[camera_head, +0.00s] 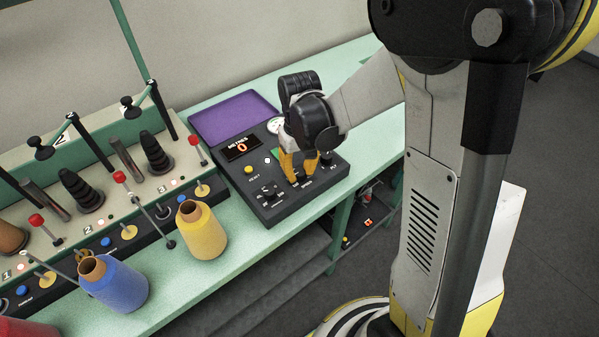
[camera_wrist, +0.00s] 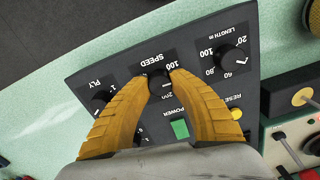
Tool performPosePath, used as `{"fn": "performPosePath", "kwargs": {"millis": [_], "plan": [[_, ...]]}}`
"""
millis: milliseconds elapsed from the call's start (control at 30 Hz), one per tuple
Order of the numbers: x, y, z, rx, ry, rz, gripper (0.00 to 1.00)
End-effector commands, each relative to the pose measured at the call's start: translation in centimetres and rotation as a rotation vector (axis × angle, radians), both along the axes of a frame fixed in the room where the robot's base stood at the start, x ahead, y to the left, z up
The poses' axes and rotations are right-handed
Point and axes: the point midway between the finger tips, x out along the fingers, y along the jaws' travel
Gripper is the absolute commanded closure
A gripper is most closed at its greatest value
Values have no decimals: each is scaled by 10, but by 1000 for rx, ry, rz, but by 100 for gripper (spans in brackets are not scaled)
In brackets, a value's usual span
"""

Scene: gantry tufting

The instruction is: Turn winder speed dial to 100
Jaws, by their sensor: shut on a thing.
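The black winder control panel (camera_head: 262,210) sits on the green bench, and its face fills the middle of the wrist view, upside down. The black SPEED dial (camera_wrist: 159,84) is in the middle of its front row, with 100 and 200 printed around it; its pointer is hidden. My gripper (camera_head: 297,180) reaches down onto the panel. In the wrist view, the two yellow fingers of my gripper (camera_wrist: 161,85) are shut on the SPEED dial, one on each side, and cover part of its scale.
The LENGTH dial (camera_wrist: 233,58) and PLY dial (camera_wrist: 104,96) flank the SPEED dial. The green POWER button (camera_wrist: 180,129) and yellow RESET button (camera_wrist: 236,114) are close by. A red-lit METRES display (camera_head: 242,147) reads 0. A yellow yarn cone (camera_head: 201,232) stands left of the panel.

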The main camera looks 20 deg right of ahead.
Motion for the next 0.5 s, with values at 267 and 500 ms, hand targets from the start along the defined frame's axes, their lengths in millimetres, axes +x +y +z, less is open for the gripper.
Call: {"fn": "performPosePath", "kwargs": {"millis": [267,500], "plan": [[0,0,0,0,0,253,100],[0,0,0,0,0,430,100]]}}
